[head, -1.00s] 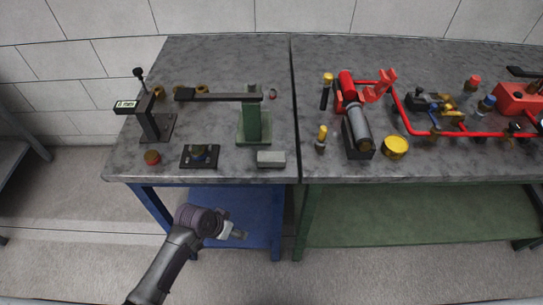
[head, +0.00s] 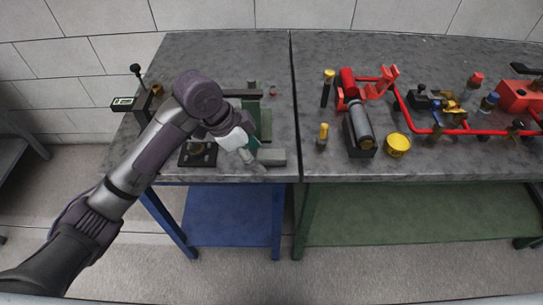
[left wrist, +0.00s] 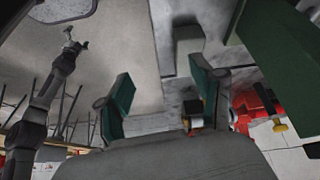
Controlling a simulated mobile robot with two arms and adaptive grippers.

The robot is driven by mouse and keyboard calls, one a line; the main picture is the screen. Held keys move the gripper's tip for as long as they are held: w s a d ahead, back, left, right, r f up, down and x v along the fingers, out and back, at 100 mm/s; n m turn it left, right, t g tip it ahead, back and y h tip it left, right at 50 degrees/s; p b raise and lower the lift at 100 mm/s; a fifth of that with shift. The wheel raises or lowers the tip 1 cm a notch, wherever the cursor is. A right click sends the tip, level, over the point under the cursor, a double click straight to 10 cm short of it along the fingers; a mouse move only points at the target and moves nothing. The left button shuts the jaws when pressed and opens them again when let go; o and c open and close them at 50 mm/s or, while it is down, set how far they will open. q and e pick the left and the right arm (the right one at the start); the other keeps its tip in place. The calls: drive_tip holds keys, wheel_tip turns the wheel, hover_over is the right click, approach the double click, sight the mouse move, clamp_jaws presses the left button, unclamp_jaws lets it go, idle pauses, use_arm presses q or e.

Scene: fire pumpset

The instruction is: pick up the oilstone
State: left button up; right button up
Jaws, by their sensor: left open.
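The oilstone, a plain grey block (head: 272,157), lies on the grey worktop near the front edge, right of a dark square plate. It also shows in the left wrist view as a grey block (left wrist: 188,46), beyond and between the finger ends. My left gripper (head: 254,154) is open at the block's left end and partly overlaps it in the head view. In the left wrist view its green-padded fingers (left wrist: 162,88) are wide apart with nothing between them. An arm, seemingly my right, shows small at the left there; its gripper (left wrist: 75,42) is too small to read.
A green stand (head: 265,122) rises just behind the block, with a dark bar on top. A second bench to the right holds a grey cylinder (head: 361,128), a yellow cap (head: 397,145) and red piping.

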use_arm(q)
drive_tip(key=w+a+r+m, duration=0.2)
drive_tip(key=w+r, duration=0.3)
drive_tip(key=r, duration=0.3)
hover_over(271, 154)
drive_tip(key=a, duration=0.2)
drive_tip(key=shift+g+y, duration=0.3)
drive_tip(key=shift+y, duration=0.1)
drive_tip(key=f, duration=0.4)
drive_tip(key=f+p, duration=0.1)
drive_tip(key=f, duration=0.2)
drive_tip(key=shift+w+a+f, duration=0.1)
drive_tip(key=shift+a+f, duration=0.1)
drive_tip(key=shift+f, duration=0.2)
drive_tip(key=p+x, duration=0.1)
drive_tip(key=x, duration=0.3)
drive_tip(key=shift+d+f, duration=0.3)
drive_tip(key=shift+f, duration=0.25)
clamp_jaws()
